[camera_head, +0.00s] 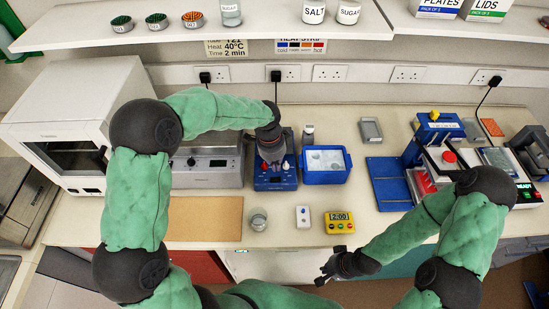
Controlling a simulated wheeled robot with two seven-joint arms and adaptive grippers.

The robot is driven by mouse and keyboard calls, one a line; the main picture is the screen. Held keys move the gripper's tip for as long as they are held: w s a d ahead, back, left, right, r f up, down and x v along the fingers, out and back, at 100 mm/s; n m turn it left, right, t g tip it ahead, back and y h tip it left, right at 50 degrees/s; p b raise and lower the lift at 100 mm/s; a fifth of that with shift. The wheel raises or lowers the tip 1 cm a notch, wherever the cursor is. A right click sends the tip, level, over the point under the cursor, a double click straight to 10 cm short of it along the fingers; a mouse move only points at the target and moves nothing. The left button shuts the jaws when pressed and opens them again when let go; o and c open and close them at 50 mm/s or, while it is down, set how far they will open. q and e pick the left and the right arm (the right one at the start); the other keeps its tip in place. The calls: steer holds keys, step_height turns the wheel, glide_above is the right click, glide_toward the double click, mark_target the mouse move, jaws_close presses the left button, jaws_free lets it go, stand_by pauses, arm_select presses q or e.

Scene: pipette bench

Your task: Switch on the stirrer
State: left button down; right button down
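A blue device (275,183) with small knobs on its front stands at the back middle of the bench; it looks like the stirrer, though I cannot read a label. My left gripper (271,160) points down over its top, and hides part of it. I cannot tell whether they touch or whether the fingers are open. My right gripper (325,274) is in front of the bench's front edge, well away from the blue device, and its finger opening is unclear.
A silver unit with dials (207,180) stands left of the blue device, and a blue tub (325,177) stands right. In front are a glass beaker (258,220), a small white switch box (303,217) and a yellow timer (339,223). A shelf (400,22) overhangs the back.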

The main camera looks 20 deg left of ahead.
mark_target(279, 181)
arm_select(q)
steer(key=f, duration=0.5)
steer(key=d+f, duration=0.1)
steer(key=f, duration=0.1)
steer(key=shift+w+f, duration=0.1)
steer(key=shift+f, duration=0.05)
arm_select(e)
steer(key=shift+f, duration=0.2)
arm_select(q)
steer(key=shift+a, duration=0.1)
